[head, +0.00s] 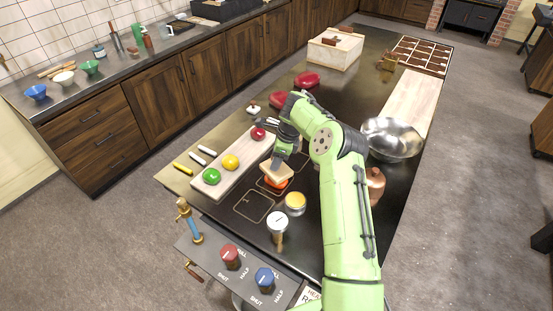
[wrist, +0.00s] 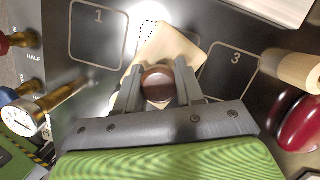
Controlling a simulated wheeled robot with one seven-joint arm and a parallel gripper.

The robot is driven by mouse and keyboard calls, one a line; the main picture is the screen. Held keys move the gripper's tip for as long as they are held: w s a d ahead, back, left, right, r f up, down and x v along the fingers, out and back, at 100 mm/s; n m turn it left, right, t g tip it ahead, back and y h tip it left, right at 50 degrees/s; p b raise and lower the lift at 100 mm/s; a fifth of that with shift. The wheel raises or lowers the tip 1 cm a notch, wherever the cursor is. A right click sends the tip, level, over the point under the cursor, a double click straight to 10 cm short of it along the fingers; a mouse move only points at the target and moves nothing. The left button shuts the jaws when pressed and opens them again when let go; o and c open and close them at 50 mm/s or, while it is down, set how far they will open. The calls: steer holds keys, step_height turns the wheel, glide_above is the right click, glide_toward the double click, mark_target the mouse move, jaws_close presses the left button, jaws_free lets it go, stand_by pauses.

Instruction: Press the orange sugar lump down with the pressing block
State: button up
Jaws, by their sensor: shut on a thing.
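The pressing block (head: 279,171) is a pale wooden block in the head view, over the middle marked square of the dark top. In the wrist view the block (wrist: 172,45) has a round brown knob (wrist: 158,84). My gripper (head: 276,162) is shut on this knob, with a finger on each side in the wrist view. The orange sugar lump (head: 275,184) shows as an orange-red edge just under the block's near side. Most of it is hidden by the block, and the wrist view does not show it. I cannot tell how hard they touch.
A pale board (head: 237,181) with green, yellow and red round things lies to the left. A yellow-topped tin (head: 295,204) and a white-topped gauge (head: 277,222) stand nearby in front. A steel bowl (head: 392,139) is to the right. Marked square 1 (wrist: 98,36) beside the block is bare.

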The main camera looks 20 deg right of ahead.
steer(key=shift+f+b, duration=1.15)
steer(key=shift+f, duration=0.55)
steer(key=shift+r, duration=0.1)
stand_by(0.5)
step_height(320, 180, up, 7)
steer(key=p, duration=0.5)
steer(key=shift+r, duration=0.1)
stand_by(0.4)
